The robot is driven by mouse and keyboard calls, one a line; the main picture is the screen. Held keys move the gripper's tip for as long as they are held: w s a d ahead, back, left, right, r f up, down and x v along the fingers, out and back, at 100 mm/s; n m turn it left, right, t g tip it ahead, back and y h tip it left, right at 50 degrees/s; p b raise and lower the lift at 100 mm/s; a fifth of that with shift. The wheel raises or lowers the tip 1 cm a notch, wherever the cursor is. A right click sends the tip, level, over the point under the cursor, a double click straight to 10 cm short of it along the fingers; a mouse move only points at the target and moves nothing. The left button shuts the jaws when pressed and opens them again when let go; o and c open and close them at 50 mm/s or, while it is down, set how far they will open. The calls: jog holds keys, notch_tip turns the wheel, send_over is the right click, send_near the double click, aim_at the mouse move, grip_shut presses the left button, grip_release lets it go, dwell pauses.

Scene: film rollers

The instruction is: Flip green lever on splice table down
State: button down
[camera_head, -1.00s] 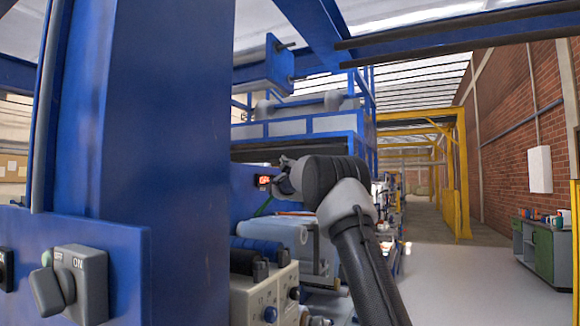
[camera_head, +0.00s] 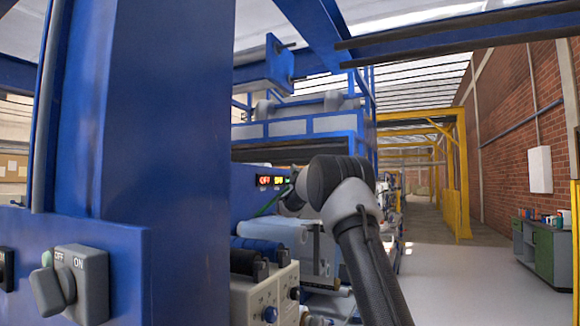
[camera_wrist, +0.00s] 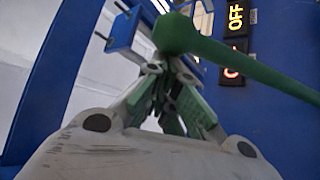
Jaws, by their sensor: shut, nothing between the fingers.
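The green lever (camera_head: 272,205) slants up and to the right beside the blue machine panel in the head view, its upper end close to my gripper. In the wrist view the lever (camera_wrist: 265,72) crosses the top right, and its round green knob (camera_wrist: 180,33) is just beyond my fingertips. My gripper (camera_wrist: 165,72) is shut and empty, with the knob in front of the tips; I cannot tell whether they touch. In the head view my gripper (camera_head: 290,198) is partly hidden by my wrist.
Lit OFF and ON signs (camera_head: 271,180) are on the panel; OFF (camera_wrist: 236,18) also shows in the wrist view. Rollers (camera_head: 260,245) lie below the lever. A large blue column (camera_head: 150,120) and an OFF/ON switch (camera_head: 68,282) fill the left. The floor (camera_head: 470,280) at right is clear.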

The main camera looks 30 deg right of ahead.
jog(key=s+d+f+m+h, duration=0.1)
jog(key=s+d+f, duration=0.1)
jog(key=f, duration=0.7)
jog(key=s+d+f+m, duration=0.1)
jog(key=s+d+f, duration=0.1)
jog(key=f, duration=0.8)
jog(key=shift+s+d+f+h, duration=0.15)
jog(key=shift+s+d+h, duration=0.2)
jog(key=shift+s, duration=0.55)
jog(key=shift+h, duration=0.25)
notch_tip(320, 180, up, 4)
jog(key=s+a, duration=0.1)
jog(key=a, duration=0.2)
jog(key=s+a+f, duration=0.1)
jog(key=f, duration=0.1)
jog(key=s+a+f, duration=0.1)
jog(key=s+f, duration=0.1)
jog(key=s+a+f, duration=0.1)
jog(key=a+f, duration=0.1)
jog(key=shift+s+a+f, duration=0.1)
jog(key=shift+s+f, duration=0.05)
jog(key=shift+s, duration=0.2)
